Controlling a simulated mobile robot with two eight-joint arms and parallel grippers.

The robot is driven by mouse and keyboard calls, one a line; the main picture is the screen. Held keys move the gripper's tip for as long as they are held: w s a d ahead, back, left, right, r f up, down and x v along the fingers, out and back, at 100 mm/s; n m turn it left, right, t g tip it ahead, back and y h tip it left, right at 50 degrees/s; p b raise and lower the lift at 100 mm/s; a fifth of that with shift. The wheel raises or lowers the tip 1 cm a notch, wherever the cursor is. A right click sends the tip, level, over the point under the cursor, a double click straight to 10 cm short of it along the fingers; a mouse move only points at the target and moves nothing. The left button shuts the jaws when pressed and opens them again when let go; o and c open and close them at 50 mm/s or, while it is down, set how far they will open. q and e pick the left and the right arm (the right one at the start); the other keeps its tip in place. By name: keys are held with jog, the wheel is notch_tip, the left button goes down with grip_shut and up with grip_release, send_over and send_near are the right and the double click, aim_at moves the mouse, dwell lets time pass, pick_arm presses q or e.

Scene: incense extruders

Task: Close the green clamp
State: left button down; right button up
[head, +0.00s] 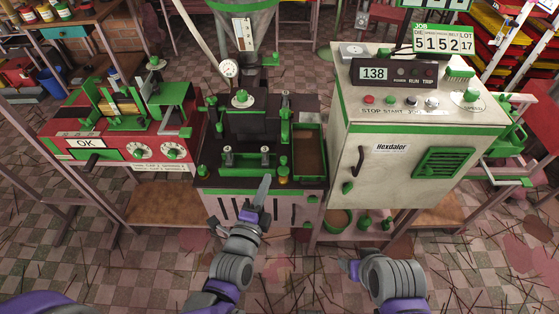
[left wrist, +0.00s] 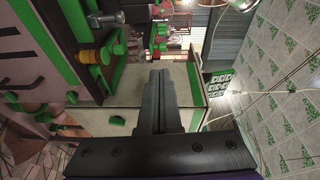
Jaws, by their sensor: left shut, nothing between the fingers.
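The middle machine (head: 262,190) has a dark top with several green fittings, and I cannot tell for sure which one is the green clamp. Two small green-and-metal fittings (head: 228,155) (head: 265,153) stand near its front edge. My left gripper (head: 264,184) is shut and empty, pointing up in front of the machine's front edge, just left of that lever. It also shows shut in the left wrist view (left wrist: 158,77), with green parts beyond it. My right gripper (head: 348,267) is low at centre right, its fingers barely visible.
A red machine (head: 115,145) with an OK panel stands at left. A cream cabinet (head: 385,175) with a 138 display stands at right, with green knobs. A green-rimmed tray (head: 310,150) is on the middle machine's right. The tiled floor in front has scattered sticks.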

pick_arm(q)
jog(key=p, duration=0.1)
send_near(284, 137)
jog(key=shift+m, duration=0.3)
jog(key=x, duration=0.7)
pick_arm(e)
jog(key=shift+w+r, duration=0.1)
jog(key=shift+r, duration=0.55)
pick_arm(q)
jog(key=shift+s, duration=0.1)
jog(key=shift+w, duration=0.3)
jog(key=w, duration=0.3)
jog(key=shift+w+r, duration=0.1)
pick_arm(e)
jog(key=shift+w+f, duration=0.15)
jog(key=shift+w, duration=0.6)
